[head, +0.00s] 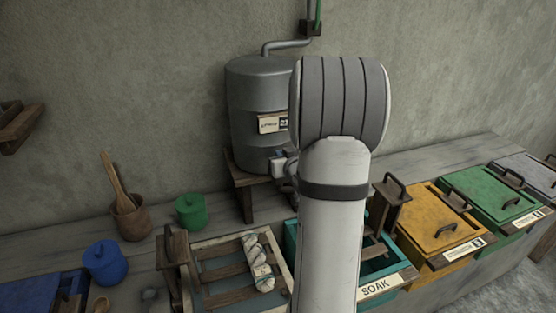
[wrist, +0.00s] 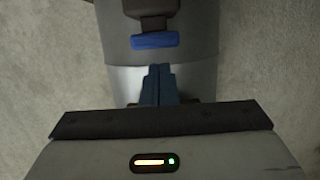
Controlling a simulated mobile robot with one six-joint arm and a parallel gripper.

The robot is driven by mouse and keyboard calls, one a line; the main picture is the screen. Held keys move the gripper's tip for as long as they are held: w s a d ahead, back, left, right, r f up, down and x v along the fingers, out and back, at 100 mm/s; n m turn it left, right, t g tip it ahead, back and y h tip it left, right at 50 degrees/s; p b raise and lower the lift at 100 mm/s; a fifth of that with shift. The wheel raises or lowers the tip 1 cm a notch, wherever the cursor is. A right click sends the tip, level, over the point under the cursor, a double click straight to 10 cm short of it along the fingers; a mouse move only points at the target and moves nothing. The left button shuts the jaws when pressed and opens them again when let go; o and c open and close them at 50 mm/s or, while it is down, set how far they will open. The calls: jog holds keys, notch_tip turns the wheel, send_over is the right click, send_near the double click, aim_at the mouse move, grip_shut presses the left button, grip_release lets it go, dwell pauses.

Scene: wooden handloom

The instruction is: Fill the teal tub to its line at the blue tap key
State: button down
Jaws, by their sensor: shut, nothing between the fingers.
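The blue tap key (wrist: 154,41) shows in the wrist view below a dark fitting on the grey metal tank (wrist: 190,50). My gripper (wrist: 158,70) has its fingers shut together, empty, with the tips just below the key in the picture. A small gap shows between tips and key; the depth between them is hard to tell. In the head view my arm hides my fingers and much of the tap area. The teal tub (head: 290,243), with a SOAK label (head: 376,288), stands below the tank (head: 262,95), partly behind my arm. Its fill line and water level are not visible.
The tank rests on a wooden stand (head: 246,190). A slatted tray (head: 215,272) with a skein (head: 259,262) lies left of the tub. Yellow (head: 437,222) and green (head: 492,193) lidded bins stand right. Blue (head: 106,262) and green (head: 190,210) pots stand left.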

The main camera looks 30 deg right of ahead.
jog(key=shift+f, duration=0.65)
